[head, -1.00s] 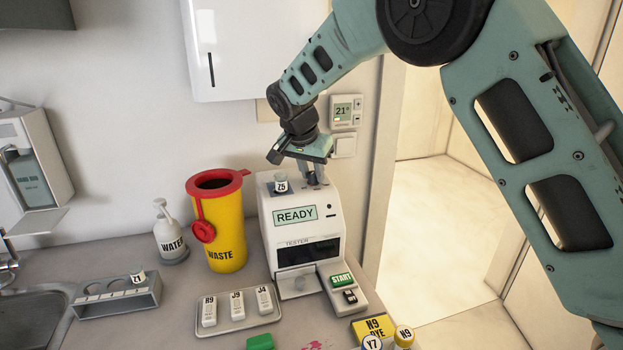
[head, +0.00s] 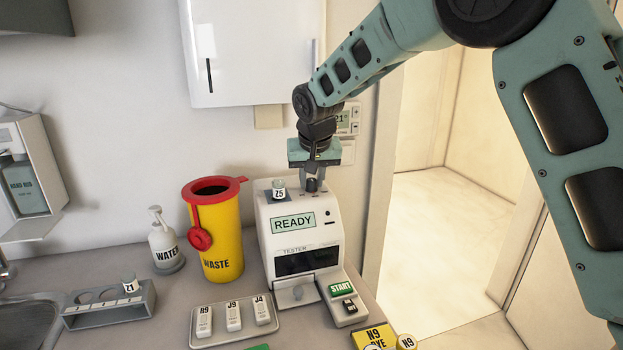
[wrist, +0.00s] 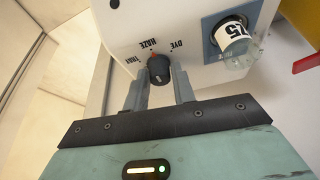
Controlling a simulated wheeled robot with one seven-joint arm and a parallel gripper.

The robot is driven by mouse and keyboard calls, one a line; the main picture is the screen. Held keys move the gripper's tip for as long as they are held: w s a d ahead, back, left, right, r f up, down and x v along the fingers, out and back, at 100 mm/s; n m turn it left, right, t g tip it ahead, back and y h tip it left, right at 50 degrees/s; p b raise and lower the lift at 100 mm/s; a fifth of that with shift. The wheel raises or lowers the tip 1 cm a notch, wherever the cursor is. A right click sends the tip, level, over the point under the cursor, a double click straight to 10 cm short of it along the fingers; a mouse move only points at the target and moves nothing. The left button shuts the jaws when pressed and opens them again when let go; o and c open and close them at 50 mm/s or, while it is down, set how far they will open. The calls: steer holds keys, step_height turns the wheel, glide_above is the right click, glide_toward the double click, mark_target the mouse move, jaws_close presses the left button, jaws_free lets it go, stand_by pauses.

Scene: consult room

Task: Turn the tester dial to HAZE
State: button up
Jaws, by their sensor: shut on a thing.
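The tester (head: 300,262) is a white box against the wall, and its screen reads READY. Its dial (wrist: 160,72) is a black knob on the top face. The dial's red mark points toward the HAZE label (wrist: 148,42); the DYE label (wrist: 178,47) is to its right and a third, hard-to-read label to its left. My gripper (wrist: 159,92) is shut on the dial, one finger on each side of it. In the head view my gripper (head: 313,183) comes down from above and hides most of the dial.
A vial labelled Z5 (head: 279,190) stands in a socket on the tester beside the dial. A yellow waste bin (head: 222,248) is left of the tester. A tray of labelled pieces (head: 208,341) lies in front. A thermostat (head: 344,122) is on the wall behind.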

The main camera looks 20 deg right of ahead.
stand_by(0.4)
steer(key=o, duration=1)
steer(key=b+v, duration=0.2)
steer(key=v, duration=1.5)
steer(key=shift+s+r, duration=0.1)
steer(key=shift+r, duration=0.1)
